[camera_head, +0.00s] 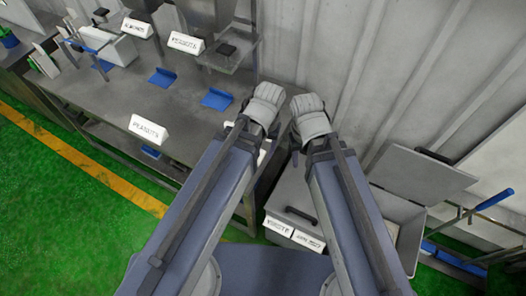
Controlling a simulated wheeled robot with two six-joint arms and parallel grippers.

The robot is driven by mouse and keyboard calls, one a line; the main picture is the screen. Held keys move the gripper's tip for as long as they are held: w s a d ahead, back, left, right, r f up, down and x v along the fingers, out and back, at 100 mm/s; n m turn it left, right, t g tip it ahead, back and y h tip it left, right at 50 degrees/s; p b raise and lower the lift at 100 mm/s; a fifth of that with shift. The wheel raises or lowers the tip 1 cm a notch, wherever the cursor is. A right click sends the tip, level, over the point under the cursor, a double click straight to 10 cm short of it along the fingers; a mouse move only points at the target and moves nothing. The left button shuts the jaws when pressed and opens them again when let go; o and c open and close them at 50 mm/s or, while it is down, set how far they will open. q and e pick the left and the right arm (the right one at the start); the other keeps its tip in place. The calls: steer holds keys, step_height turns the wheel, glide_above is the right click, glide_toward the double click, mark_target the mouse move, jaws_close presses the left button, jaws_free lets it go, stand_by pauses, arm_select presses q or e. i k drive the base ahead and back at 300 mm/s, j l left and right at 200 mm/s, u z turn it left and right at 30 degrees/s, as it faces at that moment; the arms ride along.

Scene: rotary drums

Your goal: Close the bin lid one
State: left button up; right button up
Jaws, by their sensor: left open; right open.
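A grey bin (408,210) stands at the right by the wall, with its lid (420,167) raised and tilted back. A dark handle (433,156) is on that lid. Beside it to the left, a second bin's grey lid (296,199) looks shut, with a dark handle (300,215) and white label signs (294,234) at its front. My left gripper (267,96) is over the table's right end, open and empty. My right gripper (307,104) is just right of it, open and empty, up and left of the raised lid. My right arm hides part of both bins.
A grey metal table (195,120) at the left holds white name signs (149,129), blue scoops (216,98) and machine stands. A corrugated wall (350,60) runs behind. Blue-handled tools (494,199) lie right of the open bin. Green floor (60,220) is clear at lower left.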

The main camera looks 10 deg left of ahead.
mark_target(424, 180)
steer(key=k+l+z, duration=0.25)
steer(key=k+l, duration=0.15)
steer(key=l, duration=0.15)
steer(key=k+l+z, duration=0.15)
steer(key=l, duration=0.2)
steer(key=k+l+z, duration=0.25)
steer(key=l, duration=0.4)
steer(key=k, duration=0.05)
